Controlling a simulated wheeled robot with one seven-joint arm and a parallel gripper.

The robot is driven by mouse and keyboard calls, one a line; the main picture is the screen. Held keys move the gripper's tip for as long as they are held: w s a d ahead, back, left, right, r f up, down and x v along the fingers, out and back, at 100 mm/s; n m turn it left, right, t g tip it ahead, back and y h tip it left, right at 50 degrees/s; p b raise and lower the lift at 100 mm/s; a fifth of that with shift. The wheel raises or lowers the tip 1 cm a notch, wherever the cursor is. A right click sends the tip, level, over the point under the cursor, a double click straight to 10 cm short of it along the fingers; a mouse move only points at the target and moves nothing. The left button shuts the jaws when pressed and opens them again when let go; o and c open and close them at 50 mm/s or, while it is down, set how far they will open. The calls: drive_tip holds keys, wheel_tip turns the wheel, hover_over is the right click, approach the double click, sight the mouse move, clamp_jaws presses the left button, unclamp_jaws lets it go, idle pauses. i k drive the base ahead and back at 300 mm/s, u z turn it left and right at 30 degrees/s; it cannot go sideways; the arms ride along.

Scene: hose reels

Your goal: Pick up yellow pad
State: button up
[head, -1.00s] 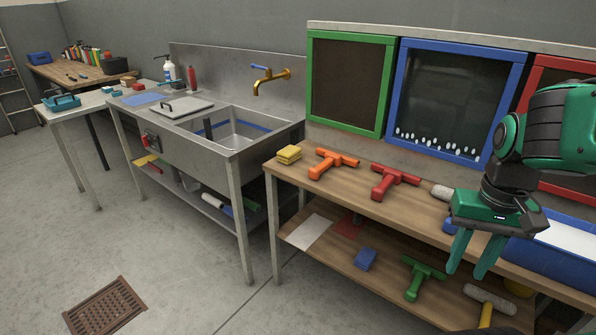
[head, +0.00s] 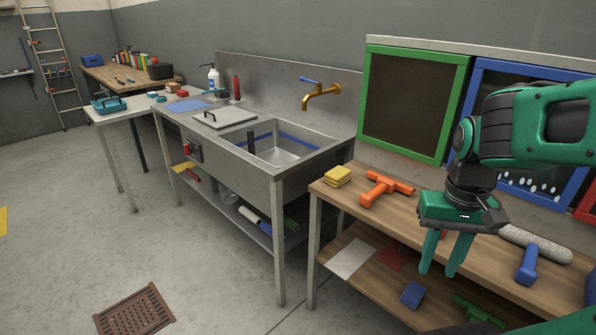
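The yellow pad (head: 338,175) lies on the left end of the wooden bench top (head: 375,213), close to the sink. It looks like a small stack of two yellow blocks. My gripper (head: 444,269) points down in front of the bench, to the right of the pad and well apart from it. Its two green fingers are spread with nothing between them. My arm hides part of the bench top and of the blue frame behind it.
An orange T-shaped tool (head: 384,189) lies just right of the pad. A roller with a blue handle (head: 527,265) lies farther right. A steel sink (head: 275,165) stands left of the bench. A floor drain grate (head: 134,311) lies on open floor.

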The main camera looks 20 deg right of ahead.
sight(338, 176)
drive_tip(key=i, duration=1.1)
drive_tip(key=z, duration=0.25)
